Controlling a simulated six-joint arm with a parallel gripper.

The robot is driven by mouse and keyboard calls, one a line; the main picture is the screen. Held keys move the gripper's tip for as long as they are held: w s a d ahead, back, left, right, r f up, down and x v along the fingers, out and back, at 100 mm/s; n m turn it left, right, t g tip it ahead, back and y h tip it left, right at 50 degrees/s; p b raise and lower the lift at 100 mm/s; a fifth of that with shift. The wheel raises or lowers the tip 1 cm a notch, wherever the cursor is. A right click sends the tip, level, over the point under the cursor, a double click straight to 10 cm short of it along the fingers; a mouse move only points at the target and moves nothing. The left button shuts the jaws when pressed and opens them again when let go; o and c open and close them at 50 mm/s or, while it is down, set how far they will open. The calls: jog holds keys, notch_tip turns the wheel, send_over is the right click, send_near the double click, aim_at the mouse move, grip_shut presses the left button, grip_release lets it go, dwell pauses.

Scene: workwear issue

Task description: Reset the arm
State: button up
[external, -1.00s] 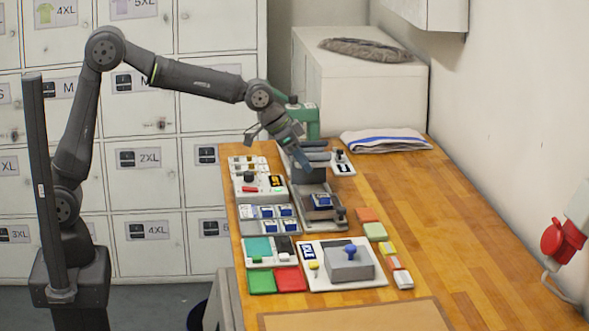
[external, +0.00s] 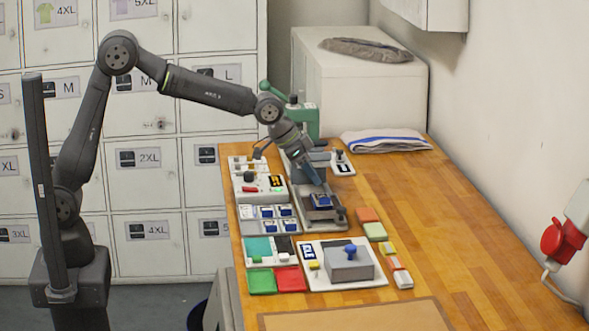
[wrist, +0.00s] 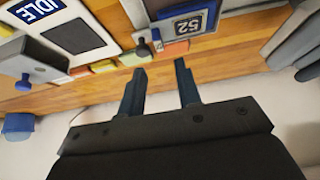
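My gripper (external: 316,183) hangs over the front of the green-and-grey press (external: 305,120), angled down toward the press's base. In the wrist view, my gripper (wrist: 161,68) has its two dark fingers apart with nothing between them. A blue block marked 52 (wrist: 187,24) lies beyond the fingertips in the wrist view. It sits on the press base in the external view (external: 322,201), just below my gripper. Whether the fingertips touch anything there cannot be told.
A white panel with a grey box and blue knob (external: 350,262) stands in front; its display reads IDLE (wrist: 40,8). A control box (external: 260,187) and a tray of blue blocks (external: 268,218) lie left. Coloured pieces (external: 375,231) lie right. The table's right side (external: 460,235) is clear.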

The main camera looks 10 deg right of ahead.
aim_at(327, 197)
jog(key=x, duration=0.7)
notch_tip(327, 197, up, 3)
jog(key=shift+a+f, duration=0.1)
jog(key=shift+f, duration=0.1)
jog(key=shift+r, duration=0.3)
